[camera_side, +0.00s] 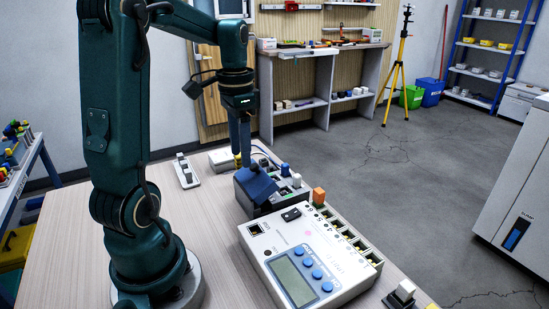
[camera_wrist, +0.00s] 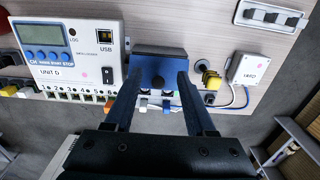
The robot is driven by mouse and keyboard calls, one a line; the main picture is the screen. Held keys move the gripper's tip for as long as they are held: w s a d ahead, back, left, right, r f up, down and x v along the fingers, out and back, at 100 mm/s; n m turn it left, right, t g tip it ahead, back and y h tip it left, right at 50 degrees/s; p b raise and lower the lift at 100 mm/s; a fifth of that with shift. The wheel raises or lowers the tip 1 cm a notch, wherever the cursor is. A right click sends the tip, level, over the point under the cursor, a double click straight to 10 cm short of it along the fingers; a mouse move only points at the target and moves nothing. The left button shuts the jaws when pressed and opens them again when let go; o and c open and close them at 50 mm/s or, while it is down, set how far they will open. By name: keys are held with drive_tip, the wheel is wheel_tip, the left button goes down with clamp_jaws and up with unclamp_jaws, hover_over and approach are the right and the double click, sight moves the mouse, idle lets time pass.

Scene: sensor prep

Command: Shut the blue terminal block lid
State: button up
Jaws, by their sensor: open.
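The blue terminal block lid (camera_side: 258,183) sits tilted on a dark terminal block (camera_side: 266,206) in the side view, and appears partly raised. My gripper (camera_side: 243,162) points down at the lid in the side view. Whether the fingers touch the lid I cannot tell. Part of the block is hidden behind the lid and fingers.
A white data logger (camera_side: 310,262) with a screen and blue buttons stands close beside the block. An orange plug (camera_side: 319,195) is at its terminal row. A white box (camera_wrist: 249,69) with cables lies on the block's other side. A switch strip (camera_side: 186,171) lies on the table (camera_side: 215,245).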

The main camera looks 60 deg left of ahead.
drive_tip(key=d+r+m+t, duration=0.2)
drive_tip(key=d+r+m, duration=0.1)
drive_tip(key=d+r, duration=0.35)
drive_tip(key=s+d+f+t, duration=0.3)
drive_tip(key=s+d, duration=0.3)
drive_tip(key=d, duration=0.4)
drive_tip(key=shift+d+f, duration=0.25)
drive_tip(key=shift+f, duration=0.15)
drive_tip(key=shift+n, duration=0.4)
